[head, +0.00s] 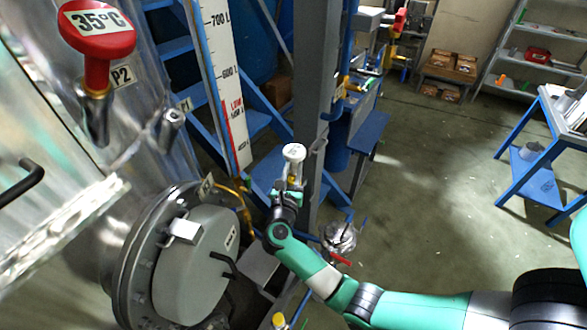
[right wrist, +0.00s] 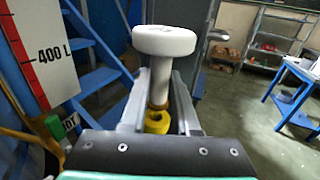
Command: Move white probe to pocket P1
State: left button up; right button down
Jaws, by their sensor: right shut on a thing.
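The white probe (head: 293,153) has a round mushroom-like head and a stem. My right gripper (head: 290,184) is shut on its stem and holds it upright, well to the right of the tank. In the right wrist view the white probe (right wrist: 165,42) stands between the two fingers (right wrist: 158,100), with a yellow ring low between them. Pocket P1 (head: 172,117) is a short metal stub on the tank wall beside the P1 label (head: 185,104). It looks empty. The red 35°C probe (head: 96,45) sits in the pocket by the P2 label. My left gripper is not in view.
A round hatch (head: 195,265) with handles bulges from the tank below P1. A level scale (head: 226,80), blue stairs and a grey post (head: 316,90) stand behind the right gripper. A valve with a red handle (head: 340,260) is close to my right arm. Open floor lies right.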

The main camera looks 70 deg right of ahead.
aim_at(293, 154)
jog(key=shift+r+p, duration=0.95)
jog(key=shift+r, duration=0.4)
jog(key=shift+r+p, duration=2.2)
jog(key=shift+r, duration=0.3)
jog(key=shift+s+a+r+p, duration=0.15)
jog(key=shift+a+r+p, duration=0.2)
jog(key=shift+a, duration=0.2)
jog(key=shift+s+a+r+p, duration=0.15)
jog(key=shift+a+r+p, duration=0.1)
jog(key=shift+a+p, duration=0.25)
jog(key=shift+s+a+r+p, duration=0.15)
jog(key=shift+a+r+p, duration=0.2)
jog(key=shift+a, duration=0.25)
jog(key=shift+s+a+r+p, duration=0.25)
jog(key=shift+a+p, duration=0.1)
jog(key=shift+a, duration=0.3)
jog(key=shift+s+a+r+p, duration=0.1)
jog(key=shift+a+r+p, duration=0.2)
jog(key=shift+a, duration=0.3)
